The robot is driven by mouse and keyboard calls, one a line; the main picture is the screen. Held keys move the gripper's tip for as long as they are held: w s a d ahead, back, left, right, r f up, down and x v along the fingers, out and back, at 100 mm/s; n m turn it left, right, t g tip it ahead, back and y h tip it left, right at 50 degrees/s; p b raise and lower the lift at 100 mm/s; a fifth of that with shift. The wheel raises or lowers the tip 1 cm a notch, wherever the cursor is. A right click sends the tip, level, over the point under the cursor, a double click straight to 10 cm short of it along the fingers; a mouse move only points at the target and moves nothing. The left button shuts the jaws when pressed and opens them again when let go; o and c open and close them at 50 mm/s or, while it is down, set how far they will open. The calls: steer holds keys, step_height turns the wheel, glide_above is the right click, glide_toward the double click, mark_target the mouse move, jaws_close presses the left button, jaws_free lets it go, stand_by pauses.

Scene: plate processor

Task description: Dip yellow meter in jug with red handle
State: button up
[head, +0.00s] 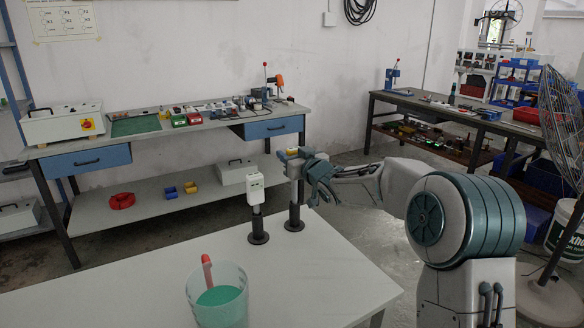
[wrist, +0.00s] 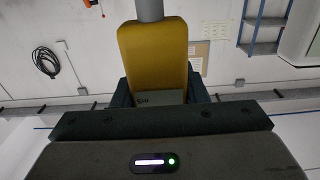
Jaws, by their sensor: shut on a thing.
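The yellow meter (wrist: 153,52) stands out in the wrist view, between the fingers of my gripper (wrist: 160,97). My gripper (head: 312,178) is shut on it. In the head view the meter (head: 291,153) shows only a little yellow at its top and is upright over the right black stand (head: 294,224). I cannot tell whether its lower end is still seated there. The clear jug (head: 218,304) with the red handle (head: 207,271) holds green liquid and stands at the table's front, left of and nearer than the gripper.
A white meter (head: 255,187) stands upright on the left black stand (head: 258,237), close beside the yellow one. The white table (head: 310,285) is clear between the stands and the jug. A workbench (head: 170,132) is behind, and a fan (head: 562,130) stands at right.

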step_height(320, 180, up, 15)
steer(key=p, duration=1)
steer(key=shift+p, duration=0.3)
steer(key=shift+d, duration=0.1)
